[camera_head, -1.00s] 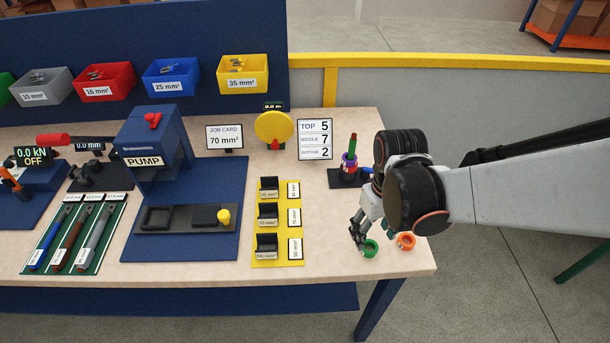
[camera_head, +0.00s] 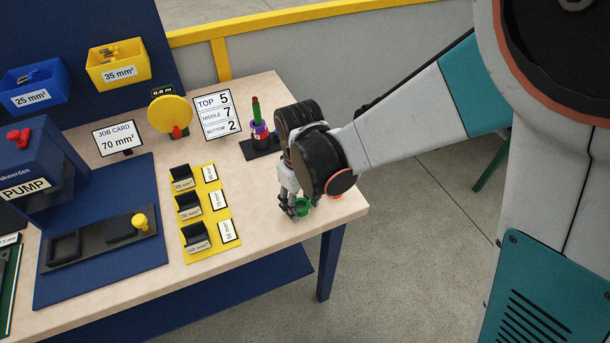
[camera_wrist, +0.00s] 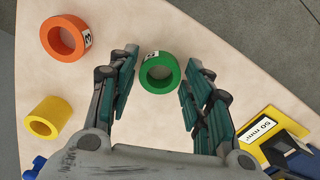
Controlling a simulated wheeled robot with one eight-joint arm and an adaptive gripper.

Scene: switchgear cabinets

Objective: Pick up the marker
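Ring-shaped markers lie on the table's right end. A green ring (camera_wrist: 160,88) with a small white tag is between the spread fingers of my gripper (camera_wrist: 161,62) in the wrist view. There is a gap on each side, so my gripper is open and holds nothing. In the head view the green ring (camera_head: 303,209) is at the tips of my gripper (camera_head: 296,208), partly hidden by it. An orange ring (camera_wrist: 52,45) tagged 3 and a yellow ring (camera_wrist: 35,127) lie to the left in the wrist view.
A post (camera_head: 256,112) with purple and red rings stands on a dark base behind my gripper. A card (camera_head: 217,114) reads top 5, middle 7, bottom 2. A yellow plate (camera_head: 208,216) with black holders lies left of my gripper. The table's right edge is close.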

